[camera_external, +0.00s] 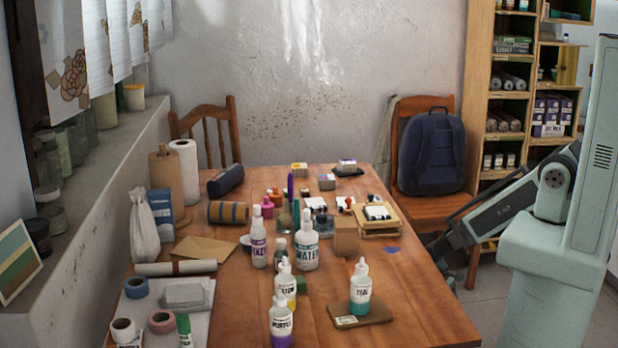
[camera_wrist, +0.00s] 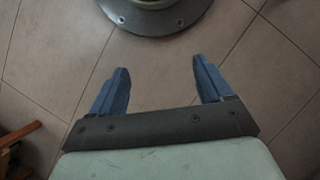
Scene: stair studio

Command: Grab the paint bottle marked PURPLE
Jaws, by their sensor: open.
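The white-labelled bottle with purple contents (camera_external: 281,335) stands upright at the near edge of the wooden table (camera_external: 410,305); its label appears to read PURPLE. Right behind it stands a similar bottle with yellow contents (camera_external: 291,300). A bottle with teal contents (camera_external: 360,306) stands to the right on a small brown board. My gripper (camera_wrist: 160,68) is open and empty in the wrist view, its two blue fingers apart above the tiled floor. In the external view my arm hangs to the right of the table, away from the bottles, with its end low by the table's edge.
A WATER bottle (camera_external: 307,245) and another white bottle (camera_external: 258,245) stand behind the paint bottles. A chair with a backpack (camera_external: 431,150) stands behind. The table's right front is mostly clear.

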